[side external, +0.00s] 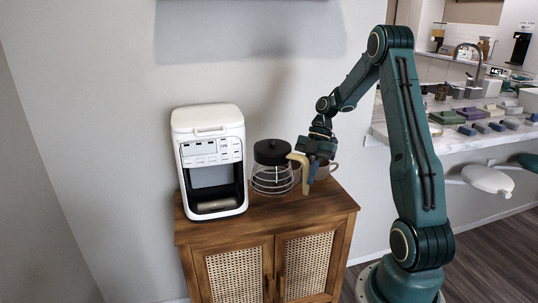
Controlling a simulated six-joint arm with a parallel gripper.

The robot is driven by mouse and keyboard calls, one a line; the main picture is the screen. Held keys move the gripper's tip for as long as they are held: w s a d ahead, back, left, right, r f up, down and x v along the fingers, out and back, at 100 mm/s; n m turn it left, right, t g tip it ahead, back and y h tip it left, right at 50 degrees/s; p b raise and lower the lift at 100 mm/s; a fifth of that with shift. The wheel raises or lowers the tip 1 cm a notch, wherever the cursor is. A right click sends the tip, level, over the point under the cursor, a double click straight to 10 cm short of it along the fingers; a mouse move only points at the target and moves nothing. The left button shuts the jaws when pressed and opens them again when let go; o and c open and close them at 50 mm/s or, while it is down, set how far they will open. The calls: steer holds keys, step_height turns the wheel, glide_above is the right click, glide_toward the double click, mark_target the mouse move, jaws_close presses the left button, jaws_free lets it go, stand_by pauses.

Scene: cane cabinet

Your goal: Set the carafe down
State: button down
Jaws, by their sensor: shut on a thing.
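The carafe (271,178) is clear glass with pale horizontal bands, a black lid and a cream handle (301,173). It is upright over the cabinet top, right of the coffee maker. My gripper (312,160) is shut on the carafe's handle from the right. I cannot tell whether the carafe's base touches the wood.
The wooden cabinet (258,226) has cane doors, and its top is bare at the front. A mug (333,167) partly shows behind my gripper. The wall is close behind. A counter (452,146) with several small items stands at the right.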

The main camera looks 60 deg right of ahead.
steer(key=w+a+f+m+t, duration=0.15)
steer(key=w+a+f, duration=0.25)
steer(key=a, duration=0.7)
steer(key=w+a+f+m+t, duration=0.1)
steer(key=w+a+f+m, duration=0.25)
steer(key=a, duration=0.75)
steer(key=w+a+r+m+t+h, duration=0.1)
steer(key=w+r+m+t+h, duration=0.2)
steer(key=m, duration=0.9)
steer(key=shift+w+a+r+h, duration=0.35)
steer(key=shift+w+r+h, duration=0.4)
steer(key=shift+w+h, duration=1.05)
steer(key=shift+w+f+y, duration=0.1)
steer(key=shift+w+y, duration=0.1)
steer(key=shift+y, duration=0.1)
steer(key=s+f, duration=0.4)
steer(key=f, duration=0.1)
steer(key=shift+f, duration=0.15)
